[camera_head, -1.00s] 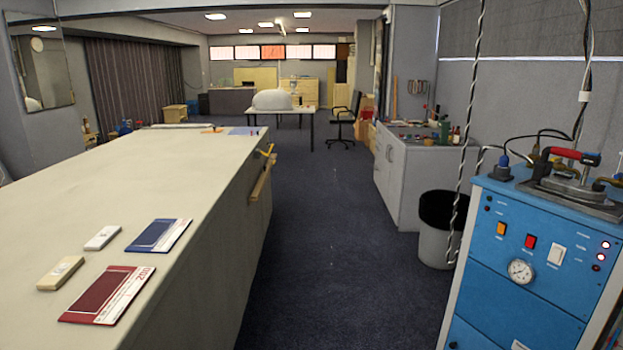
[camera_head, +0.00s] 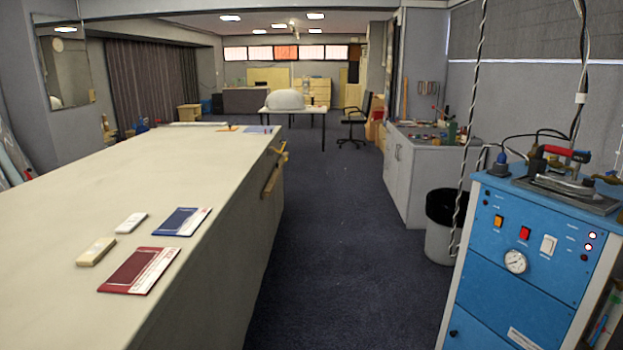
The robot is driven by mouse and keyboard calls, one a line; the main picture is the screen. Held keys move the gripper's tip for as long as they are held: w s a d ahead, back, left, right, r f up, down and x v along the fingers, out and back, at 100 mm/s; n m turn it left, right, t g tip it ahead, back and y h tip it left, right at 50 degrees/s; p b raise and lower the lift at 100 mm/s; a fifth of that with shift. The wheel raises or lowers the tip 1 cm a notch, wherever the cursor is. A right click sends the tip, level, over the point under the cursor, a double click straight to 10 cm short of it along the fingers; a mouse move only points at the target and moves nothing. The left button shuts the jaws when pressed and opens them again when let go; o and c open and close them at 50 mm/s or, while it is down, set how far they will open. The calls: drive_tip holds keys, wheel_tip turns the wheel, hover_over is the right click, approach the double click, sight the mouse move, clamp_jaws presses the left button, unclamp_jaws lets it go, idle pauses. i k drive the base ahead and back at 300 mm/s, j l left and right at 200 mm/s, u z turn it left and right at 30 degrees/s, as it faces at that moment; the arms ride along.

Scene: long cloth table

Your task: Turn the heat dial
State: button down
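A blue steam machine (camera_head: 495,300) stands at the right edge of the head view. Its front carries an orange switch (camera_head: 499,221), a red switch (camera_head: 524,233), a white switch (camera_head: 548,245) and a round white gauge (camera_head: 515,261). A small black knob (camera_head: 453,333) shows low on its front. An iron with a red and black handle (camera_head: 567,154) rests on top of the machine. I cannot tell which part is the heat dial. My gripper is not in view.
A long cloth table (camera_head: 60,225) fills the left, with a red booklet (camera_head: 139,270), a blue booklet (camera_head: 180,222) and two small pale blocks on it. A dark carpeted aisle (camera_head: 330,240) is free between table and machine. A bin (camera_head: 440,232) and grey cabinet (camera_head: 408,180) stand beyond.

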sight(589, 182)
drive_tip(key=z, duration=1.35)
